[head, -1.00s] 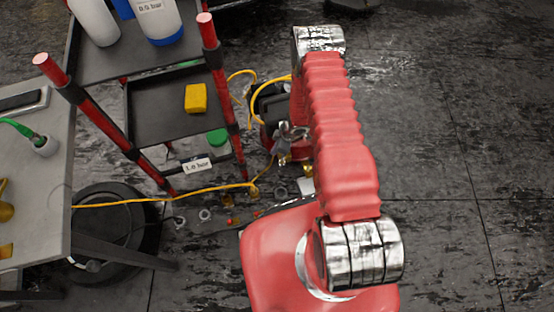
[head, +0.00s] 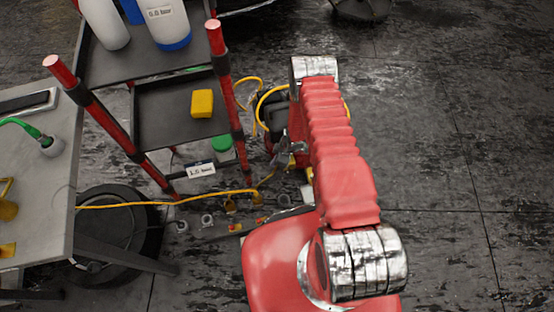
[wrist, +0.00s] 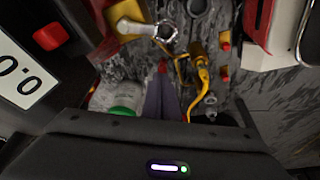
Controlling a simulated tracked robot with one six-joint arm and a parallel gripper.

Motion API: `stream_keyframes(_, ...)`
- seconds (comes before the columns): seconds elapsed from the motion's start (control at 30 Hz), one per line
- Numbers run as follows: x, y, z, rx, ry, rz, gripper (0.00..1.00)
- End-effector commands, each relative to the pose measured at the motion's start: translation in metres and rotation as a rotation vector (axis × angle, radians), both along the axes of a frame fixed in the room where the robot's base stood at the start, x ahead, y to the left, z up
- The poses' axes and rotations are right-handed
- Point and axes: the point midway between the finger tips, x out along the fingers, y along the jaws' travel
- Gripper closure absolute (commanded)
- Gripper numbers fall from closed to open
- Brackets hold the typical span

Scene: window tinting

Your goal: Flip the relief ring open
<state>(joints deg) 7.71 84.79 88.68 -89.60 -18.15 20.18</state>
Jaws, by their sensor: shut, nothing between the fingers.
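In the wrist view my gripper (wrist: 162,85) is shut, its dark fingers together and pointing up the picture with nothing held. A small red part shows right at the fingertips; I cannot tell whether they touch it. Beyond the tips is a round silver metal part (wrist: 166,34) beside a yellow piece (wrist: 128,19). I cannot tell for sure which part is the relief ring, or whether it is open. In the head view a red and black machine with yellow hose (head: 270,107) stands partly behind my red arm. My gripper's fingers are not clear there.
A yellow hose (wrist: 202,78) runs right of my fingers. A clear green-lidded container (wrist: 112,100) is close on their left. A red-posted shelf cart (head: 150,65) stands left of my arm, with a grey table (head: 45,165) nearer. Floor on the right is clear.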

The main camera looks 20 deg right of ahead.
Motion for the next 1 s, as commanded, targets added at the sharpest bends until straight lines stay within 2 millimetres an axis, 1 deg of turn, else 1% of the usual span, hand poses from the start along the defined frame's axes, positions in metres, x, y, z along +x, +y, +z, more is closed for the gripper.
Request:
stream_keyframes(0.1, 0.001, 0.004, -0.014, -0.001, 0.001, 0.001, 1.0)
stream_keyframes(0.33, 0.005, 0.012, -0.037, 0.0, 0.001, 0.001, 1.0)
stream_keyframes(0.43, -0.001, -0.004, -0.036, 0.0, 0.001, -0.005, 1.0)
stream_keyframes(0.6, -0.01, -0.019, -0.036, 0.0, 0.001, -0.002, 1.0)
stream_keyframes(0.77, -0.012, -0.025, -0.035, 0.0, -0.001, 0.0, 1.0)
stream_keyframes(1.0, -0.013, -0.025, -0.035, 0.0, 0.0, 0.0, 1.0)
